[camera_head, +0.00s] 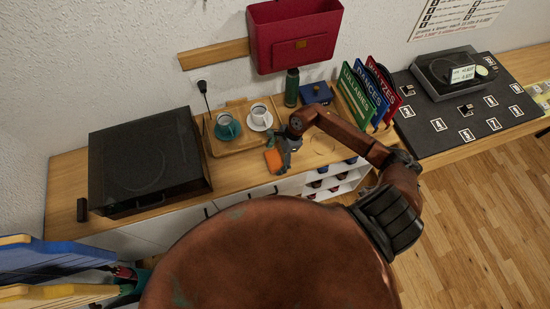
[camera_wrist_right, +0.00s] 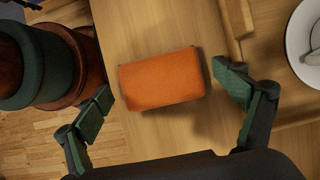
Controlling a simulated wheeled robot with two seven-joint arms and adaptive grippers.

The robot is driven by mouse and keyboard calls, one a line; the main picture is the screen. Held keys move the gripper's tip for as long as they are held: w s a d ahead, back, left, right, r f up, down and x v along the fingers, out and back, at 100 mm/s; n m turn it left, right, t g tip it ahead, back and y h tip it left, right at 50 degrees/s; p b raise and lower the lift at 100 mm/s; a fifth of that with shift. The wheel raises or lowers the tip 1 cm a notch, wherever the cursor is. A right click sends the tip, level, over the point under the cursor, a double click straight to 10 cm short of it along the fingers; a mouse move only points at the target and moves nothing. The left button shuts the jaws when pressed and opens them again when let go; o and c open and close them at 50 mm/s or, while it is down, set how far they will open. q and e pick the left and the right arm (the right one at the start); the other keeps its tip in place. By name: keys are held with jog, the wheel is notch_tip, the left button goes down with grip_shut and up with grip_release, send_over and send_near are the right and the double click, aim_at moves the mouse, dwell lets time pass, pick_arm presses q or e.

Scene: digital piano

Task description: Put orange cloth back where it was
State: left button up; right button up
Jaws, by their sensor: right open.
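My right gripper (camera_head: 282,157) is over the cloth. In the wrist view its green-padded fingers (camera_wrist_right: 165,82) are spread wide on either side of the cloth, with visible gaps. Nothing is held. I cannot make out my left gripper in the head view.
The wooden tray (camera_head: 215,149) holds a teal cup (camera_head: 227,126) and a white cup (camera_head: 259,114) on saucers. A green bottle (camera_head: 292,88), a blue box (camera_head: 316,94) and upright books (camera_head: 357,93) stand behind. A black turntable-like unit (camera_head: 150,160) fills the left.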

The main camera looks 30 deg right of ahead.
jog(key=shift+r, duration=0.15)
jog(key=b+v, duration=0.1)
jog(key=v, duration=1.1)
jog(key=shift+w, duration=0.1)
